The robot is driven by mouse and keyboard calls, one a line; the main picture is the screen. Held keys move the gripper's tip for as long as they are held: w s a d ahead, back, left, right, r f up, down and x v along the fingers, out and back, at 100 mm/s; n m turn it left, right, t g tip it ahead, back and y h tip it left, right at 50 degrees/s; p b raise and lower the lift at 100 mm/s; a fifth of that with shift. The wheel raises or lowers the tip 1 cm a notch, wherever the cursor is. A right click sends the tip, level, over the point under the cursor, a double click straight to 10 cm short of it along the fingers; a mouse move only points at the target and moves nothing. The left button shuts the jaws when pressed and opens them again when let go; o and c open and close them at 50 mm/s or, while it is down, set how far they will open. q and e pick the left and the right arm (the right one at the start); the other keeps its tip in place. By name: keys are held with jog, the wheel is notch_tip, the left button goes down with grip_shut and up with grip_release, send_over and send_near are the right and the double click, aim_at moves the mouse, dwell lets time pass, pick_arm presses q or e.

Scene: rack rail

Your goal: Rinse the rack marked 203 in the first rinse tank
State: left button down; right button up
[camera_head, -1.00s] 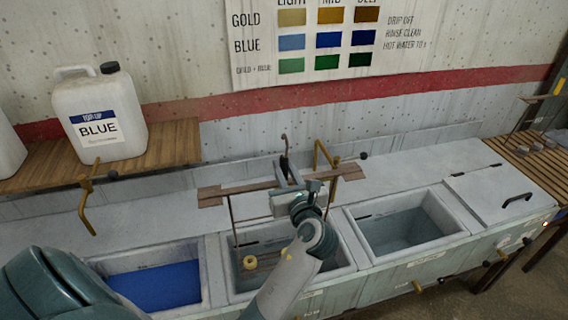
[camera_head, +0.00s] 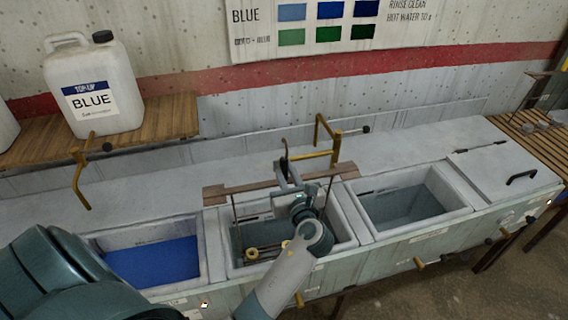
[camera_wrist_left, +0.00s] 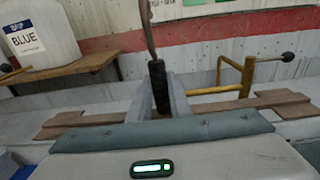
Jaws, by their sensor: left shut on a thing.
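The rack is a brown crossbar (camera_head: 238,191) with thin rods hanging down and a hooked upright handle; it also shows in the left wrist view (camera_wrist_left: 265,101). My left gripper (camera_head: 286,177) is shut on the rack's dark handle, seen between the fingers in the left wrist view (camera_wrist_left: 160,88). The rack is over the middle tank (camera_head: 345,248), with its rods reaching down inside. Round gold parts (camera_head: 252,253) show low in this tank, partly hidden by my arm. No 203 mark is readable. My right gripper is not in view.
A tank of blue liquid (camera_head: 155,262) is at left, an open grey tank (camera_head: 408,205) at right, then a lidded one (camera_head: 505,172). Brass taps (camera_head: 335,145) rise behind. A BLUE jug (camera_head: 93,88) stands on the wooden shelf (camera_head: 170,117).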

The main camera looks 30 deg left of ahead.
pick_arm(q)
jog(key=shift+f+b, duration=1)
jog(key=shift+f, duration=1.35)
jog(key=shift+s+d, duration=0.1)
jog(key=shift+d, duration=0.05)
jog(key=shift+s+d+p, duration=0.4)
jog(key=shift+d+p, duration=0.05)
jog(key=shift+p, duration=0.05)
jog(key=shift+w+a+r, duration=0.1)
jog(key=shift+w+a, duration=0.2)
jog(key=shift+p+x, duration=0.6)
jog(key=shift+x, duration=0.35)
jog(key=shift+w+a, duration=0.15)
jog(key=shift+a, duration=0.05)
